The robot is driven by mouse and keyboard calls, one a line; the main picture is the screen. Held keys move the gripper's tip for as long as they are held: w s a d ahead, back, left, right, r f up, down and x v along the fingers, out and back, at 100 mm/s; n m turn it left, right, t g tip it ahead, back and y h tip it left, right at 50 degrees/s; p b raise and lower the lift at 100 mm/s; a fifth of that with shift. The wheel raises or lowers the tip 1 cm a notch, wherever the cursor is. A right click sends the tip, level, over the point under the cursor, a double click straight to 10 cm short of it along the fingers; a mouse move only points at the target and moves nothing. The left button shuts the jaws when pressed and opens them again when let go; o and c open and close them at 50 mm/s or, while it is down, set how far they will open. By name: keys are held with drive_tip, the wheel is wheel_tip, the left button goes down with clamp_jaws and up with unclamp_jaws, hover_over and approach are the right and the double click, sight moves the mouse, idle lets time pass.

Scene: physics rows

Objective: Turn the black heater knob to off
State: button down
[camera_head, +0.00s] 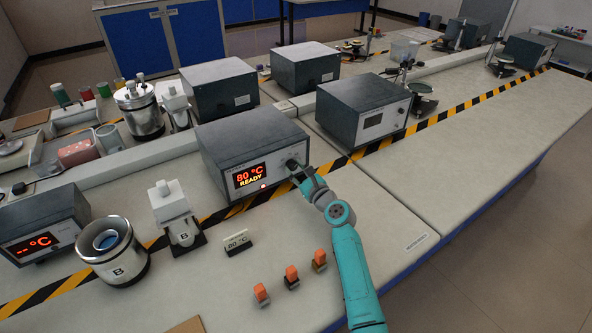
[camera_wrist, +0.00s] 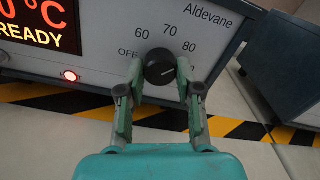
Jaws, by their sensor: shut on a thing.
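The black heater knob (camera_wrist: 159,69) is on the front panel of a dark grey heater box (camera_head: 240,135). Around it are the marks OFF, 60, 70 and 80 in the wrist view. Its pale pointer line aims to the right, toward the 80 side. The red display (camera_head: 250,175) reads 80 °C READY, and a red lamp (camera_wrist: 70,76) is lit below it. My gripper (camera_wrist: 160,84) is at the knob with one finger on each side, shut on it. In the head view my gripper (camera_head: 300,172) partly hides the knob.
A white 80 °C card (camera_head: 236,241) and several orange-topped pieces (camera_head: 291,275) stand in front of the heater. Another dark box (camera_head: 364,105) is to the right. A metal vessel marked B (camera_head: 115,258) is at left. The bench right of my arm is clear.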

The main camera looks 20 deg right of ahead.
drive_tip(key=shift+n, duration=0.3)
drive_tip(key=n, duration=0.5)
drive_tip(key=shift+n, duration=0.3)
drive_tip(key=n, duration=1.2)
drive_tip(key=shift+f+n, duration=0.1)
drive_tip(key=shift+n, duration=0.2)
drive_tip(key=n, duration=0.6)
drive_tip(key=shift+n, duration=0.3)
